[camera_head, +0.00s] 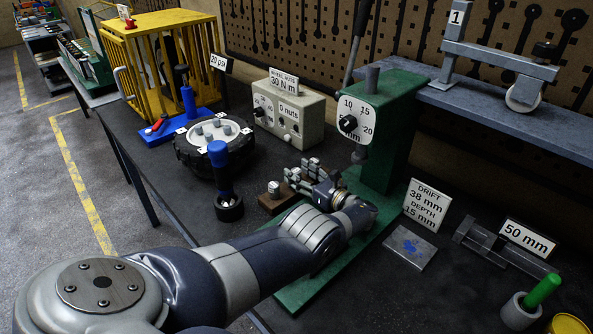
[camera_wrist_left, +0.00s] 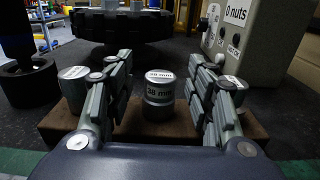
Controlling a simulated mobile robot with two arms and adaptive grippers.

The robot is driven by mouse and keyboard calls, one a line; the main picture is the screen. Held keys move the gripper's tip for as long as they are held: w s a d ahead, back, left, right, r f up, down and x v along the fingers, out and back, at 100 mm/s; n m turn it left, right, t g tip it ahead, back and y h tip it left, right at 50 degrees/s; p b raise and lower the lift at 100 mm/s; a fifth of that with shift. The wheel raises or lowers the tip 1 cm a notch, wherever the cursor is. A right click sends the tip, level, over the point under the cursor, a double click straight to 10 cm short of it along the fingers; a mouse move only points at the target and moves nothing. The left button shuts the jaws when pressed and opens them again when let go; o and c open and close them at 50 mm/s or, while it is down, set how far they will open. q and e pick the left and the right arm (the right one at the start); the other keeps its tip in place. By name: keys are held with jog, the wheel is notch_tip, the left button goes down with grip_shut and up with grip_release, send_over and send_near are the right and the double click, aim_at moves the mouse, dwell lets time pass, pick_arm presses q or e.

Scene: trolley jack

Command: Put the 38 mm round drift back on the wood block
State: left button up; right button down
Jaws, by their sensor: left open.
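The 38 mm round drift (camera_wrist_left: 158,94) is a short silver cylinder with white "38 mm" labels. It stands upright on the brown wood block (camera_wrist_left: 150,128) in the left wrist view. My left gripper (camera_wrist_left: 159,62) is open, one finger on each side of the drift, with visible gaps. In the head view, the left gripper (camera_head: 302,174) is over the wood block (camera_head: 268,206) and hides part of it. Another silver drift (camera_head: 273,187) stands at the block's left end; it shows in the wrist view (camera_wrist_left: 74,76) beside the left finger. My right gripper is not in view.
A green press (camera_head: 388,130) stands behind my left arm. A blue-handled tool in a black cup (camera_head: 222,180) and a black wheel hub (camera_head: 205,160) stand left of the block. A beige wheel-nut box (camera_head: 290,115) is behind. A "DRIFT 38 mm" sign (camera_head: 426,204) stands at right.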

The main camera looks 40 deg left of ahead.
pick_arm(q)
jog(key=d, duration=0.7)
jog(key=s+d+p, duration=0.1)
jog(key=d, duration=0.2)
jog(key=shift+d, duration=0.2)
